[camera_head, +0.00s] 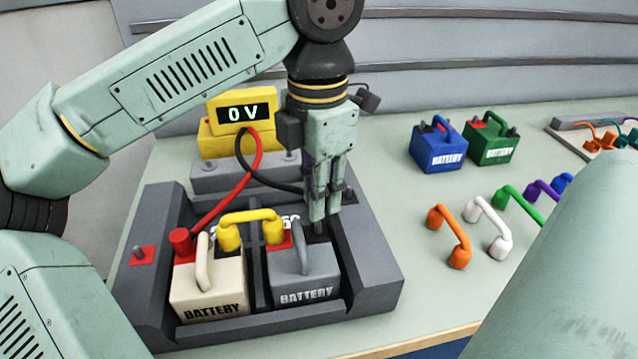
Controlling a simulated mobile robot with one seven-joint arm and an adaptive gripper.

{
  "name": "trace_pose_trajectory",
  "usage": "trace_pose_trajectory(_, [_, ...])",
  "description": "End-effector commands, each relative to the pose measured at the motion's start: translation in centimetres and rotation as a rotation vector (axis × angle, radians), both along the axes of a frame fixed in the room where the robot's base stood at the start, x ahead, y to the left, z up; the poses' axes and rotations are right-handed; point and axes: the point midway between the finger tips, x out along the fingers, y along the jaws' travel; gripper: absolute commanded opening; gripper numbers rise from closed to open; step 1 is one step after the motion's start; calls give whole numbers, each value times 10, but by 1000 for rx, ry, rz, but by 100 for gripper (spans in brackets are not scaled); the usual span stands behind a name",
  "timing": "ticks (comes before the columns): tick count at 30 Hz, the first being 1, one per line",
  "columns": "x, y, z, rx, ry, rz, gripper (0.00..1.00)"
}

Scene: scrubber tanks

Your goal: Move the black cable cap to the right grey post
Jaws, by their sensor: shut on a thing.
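A black cable (262,180) runs from the yellow meter and ends behind my gripper (321,208). My gripper points down over the back right of the grey battery (303,277) and is shut on the black cable cap, which the fingers mostly hide. A dark stub (319,229) shows just below the fingertips; I cannot tell whether it is the cap or a battery terminal.
The dark tray (375,268) holds a white battery (208,290) and the grey one, joined by a yellow connector (250,222). The yellow meter (240,114) reads 0 V; its red cable ends in a red cap (181,243). Blue (438,146) and green (490,142) batteries and loose connectors lie right.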

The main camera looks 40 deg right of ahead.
Motion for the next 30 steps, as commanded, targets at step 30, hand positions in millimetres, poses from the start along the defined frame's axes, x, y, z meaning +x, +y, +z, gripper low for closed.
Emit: trace_pose_trajectory(30, [0,0,14,0,-5,179,0])
